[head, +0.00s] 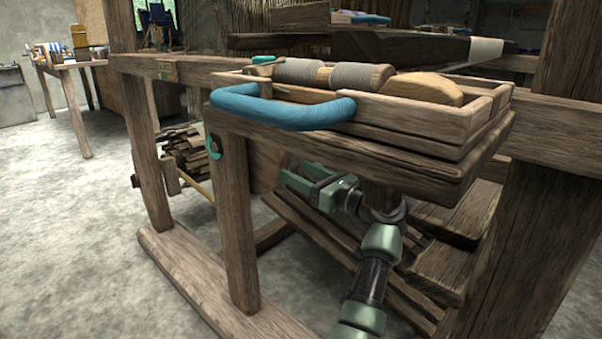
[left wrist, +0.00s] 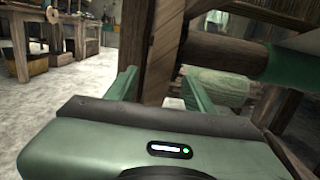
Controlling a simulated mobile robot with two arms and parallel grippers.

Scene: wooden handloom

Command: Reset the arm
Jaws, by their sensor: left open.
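My left gripper (head: 305,183) is green and sits low beneath the loom's side tray, beside the wooden post. In the left wrist view its two green fingers (left wrist: 160,92) stand apart with nothing held between them. A wooden loom beam rises just beyond the fingers there. My left arm (head: 372,275) reaches up from the bottom of the head view. The wooden handloom (head: 240,225) fills the middle and right. My right gripper is in neither view.
The wooden tray (head: 440,118) holds thread-wound bobbins (head: 330,75) and a half-round wooden piece (head: 422,88). A blue curved handle (head: 285,112) juts from its front. Slanted slats and thick beams crowd the arm. The concrete floor (head: 85,215) is open at left; a workbench (head: 72,66) stands behind.

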